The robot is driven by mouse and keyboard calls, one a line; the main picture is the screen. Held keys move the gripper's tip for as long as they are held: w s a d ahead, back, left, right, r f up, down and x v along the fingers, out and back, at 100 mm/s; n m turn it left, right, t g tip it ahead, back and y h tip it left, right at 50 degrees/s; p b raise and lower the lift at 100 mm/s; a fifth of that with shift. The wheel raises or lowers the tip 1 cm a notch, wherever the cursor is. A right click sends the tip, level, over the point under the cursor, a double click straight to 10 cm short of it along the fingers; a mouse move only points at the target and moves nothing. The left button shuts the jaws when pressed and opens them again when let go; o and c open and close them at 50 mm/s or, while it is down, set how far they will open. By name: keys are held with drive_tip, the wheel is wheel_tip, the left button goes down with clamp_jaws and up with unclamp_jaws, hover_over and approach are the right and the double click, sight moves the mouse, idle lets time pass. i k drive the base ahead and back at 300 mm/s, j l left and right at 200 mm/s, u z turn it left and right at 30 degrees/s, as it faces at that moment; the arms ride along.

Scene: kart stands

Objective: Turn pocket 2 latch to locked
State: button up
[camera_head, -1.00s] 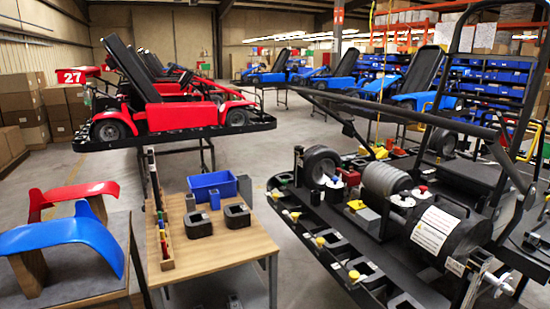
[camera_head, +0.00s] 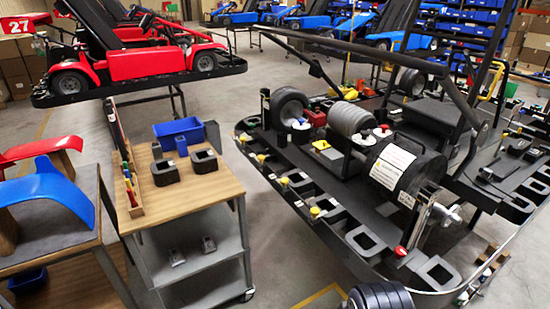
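A row of black pockets runs along the near edge of the black kart stand (camera_head: 330,232) at the right. Small knobs, possibly latches, sit beside them: yellow knobs (camera_head: 283,180) and (camera_head: 315,211), and a red knob (camera_head: 400,251) nearer the front right corner. Open square pockets show, such as one pocket (camera_head: 365,240) and another pocket (camera_head: 437,271). No pocket number is readable, so I cannot tell which is pocket 2 or how its latch is turned.
A wooden-topped cart (camera_head: 205,185) with a blue bin (camera_head: 179,131) stands left of the stand, with floor between them. A red kart (camera_head: 130,62) is behind. Blue and red fenders (camera_head: 50,190) lie far left.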

sight(283, 181)
drive_tip(key=i+j+z, duration=0.35)
drive_tip(key=i+j, duration=0.65)
drive_tip(key=i, duration=0.05)
